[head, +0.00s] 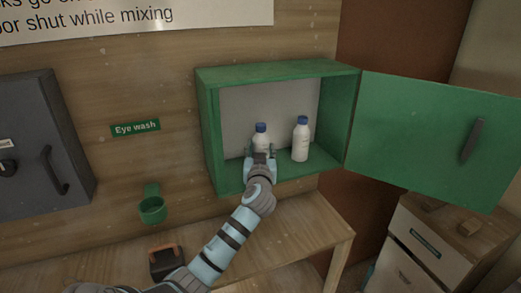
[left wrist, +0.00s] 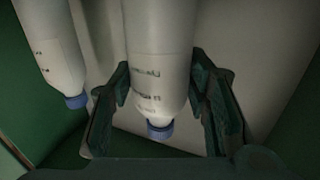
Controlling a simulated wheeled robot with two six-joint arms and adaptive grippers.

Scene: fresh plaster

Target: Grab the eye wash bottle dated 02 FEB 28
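Two white bottles with blue caps stand upright in the open green wall cabinet (head: 207,130). My left gripper (head: 262,158) is at the left bottle (head: 261,139) and covers its lower part in the head view. In the left wrist view that bottle (left wrist: 158,50) appears cap down, between the open fingers of the left gripper (left wrist: 160,88), with narrow gaps at its sides. Its label print is too blurred to read. The right bottle (head: 301,140) stands apart from the gripper; it shows at left in the left wrist view (left wrist: 50,50), its date unreadable. My right gripper is out of view.
The cabinet door (head: 425,130) is swung wide open to the right. An "Eye wash" sign (head: 135,127) and a green cup-like holder (head: 152,208) are on the wall. A wooden table (head: 310,228) is below; a dark grey box (head: 40,145) hangs at left.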

